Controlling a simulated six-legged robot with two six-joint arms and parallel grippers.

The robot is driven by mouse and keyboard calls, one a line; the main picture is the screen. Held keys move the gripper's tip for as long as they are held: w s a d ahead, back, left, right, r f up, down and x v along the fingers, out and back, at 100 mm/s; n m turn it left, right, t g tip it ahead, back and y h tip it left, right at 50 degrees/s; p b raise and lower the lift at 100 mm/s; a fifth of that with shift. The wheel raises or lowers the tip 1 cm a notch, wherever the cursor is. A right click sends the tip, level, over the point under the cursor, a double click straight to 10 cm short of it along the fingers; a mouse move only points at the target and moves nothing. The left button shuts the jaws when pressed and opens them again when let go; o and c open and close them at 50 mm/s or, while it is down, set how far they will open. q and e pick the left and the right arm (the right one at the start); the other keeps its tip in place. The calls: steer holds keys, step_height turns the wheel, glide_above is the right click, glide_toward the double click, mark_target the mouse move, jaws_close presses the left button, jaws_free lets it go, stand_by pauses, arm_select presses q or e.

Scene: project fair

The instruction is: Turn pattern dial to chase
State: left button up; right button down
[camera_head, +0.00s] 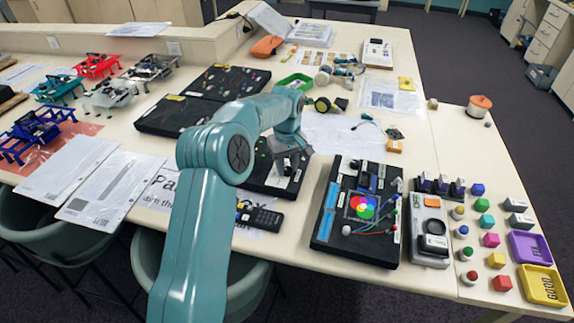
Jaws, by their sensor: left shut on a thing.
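My left arm reaches in from the bottom, and its left gripper (291,160) points down over a small black board (262,184). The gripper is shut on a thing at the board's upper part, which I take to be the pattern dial. The jaws and wrist hide the dial, so I cannot read its setting or its marks. A pale label lies on the board's right side. My right gripper is not in view.
A black board with a colour wheel and wires (325,222) stands close to the right. A black remote (259,217) lies in front. Farther right are a grey device (428,255), several coloured blocks, a purple tray (528,248) and a yellow tray (541,286). Dark boards lie behind left.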

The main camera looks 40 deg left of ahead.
arm_select(q)
steer(key=shift+n, duration=0.7)
steer(key=o, duration=1.1)
steer(key=shift+c, duration=0.2)
step_height(320, 180, up, 8)
steer(key=shift+r, duration=0.1)
step_height(320, 180, up, 8)
steer(key=p, duration=0.2)
glide_above(288, 169)
steer(key=shift+a+r, duration=0.1)
steer(key=shift+r, duration=0.05)
steer(key=shift+s, duration=0.15)
